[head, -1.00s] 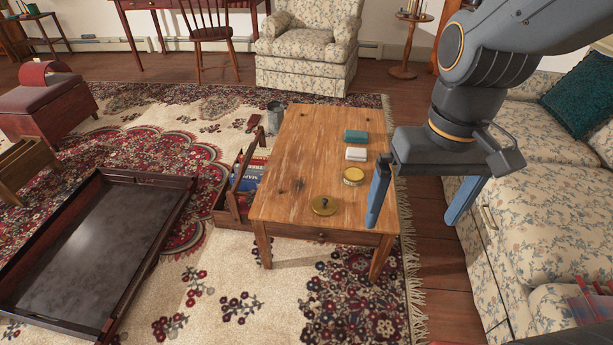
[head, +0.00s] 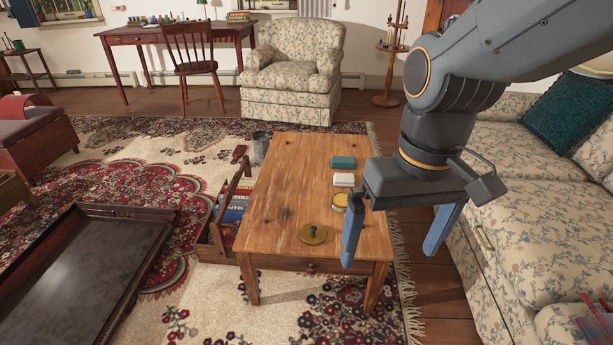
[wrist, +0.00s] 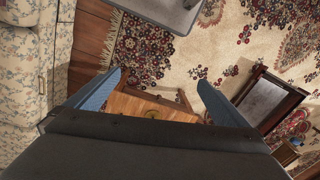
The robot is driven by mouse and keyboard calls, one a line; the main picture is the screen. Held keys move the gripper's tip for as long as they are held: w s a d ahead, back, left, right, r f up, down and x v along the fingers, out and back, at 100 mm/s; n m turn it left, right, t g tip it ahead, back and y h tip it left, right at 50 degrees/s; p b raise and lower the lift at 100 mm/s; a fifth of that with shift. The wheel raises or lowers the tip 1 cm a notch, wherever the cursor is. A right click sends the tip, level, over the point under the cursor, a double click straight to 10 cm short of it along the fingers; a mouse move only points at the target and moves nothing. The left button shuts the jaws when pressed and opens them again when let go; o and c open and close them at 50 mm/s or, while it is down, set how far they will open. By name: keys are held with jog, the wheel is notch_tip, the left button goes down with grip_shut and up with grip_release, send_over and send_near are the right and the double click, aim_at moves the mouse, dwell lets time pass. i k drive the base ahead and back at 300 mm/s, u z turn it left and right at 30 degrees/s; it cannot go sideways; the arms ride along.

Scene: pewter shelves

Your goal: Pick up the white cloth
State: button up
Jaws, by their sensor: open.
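A small folded white cloth (head: 344,180) lies on the wooden coffee table (head: 285,200), between a green folded item (head: 343,162) and a round yellowish tin (head: 340,201). My gripper (head: 397,258) is open and empty, held above the table's front right side, nearer to me than the cloth. In the wrist view my two blue fingers (wrist: 160,85) are spread wide over the table's front end (wrist: 152,104). The cloth is not visible in the wrist view.
A wooden carrier with books (head: 212,243) stands at the table's left. A floral sofa (head: 540,205) is close on the right. A dark tray table (head: 80,265) stands at the left.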

aim_at(340, 179)
jog(key=z, duration=0.05)
jog(key=i, duration=1.15)
jog(key=u, duration=0.05)
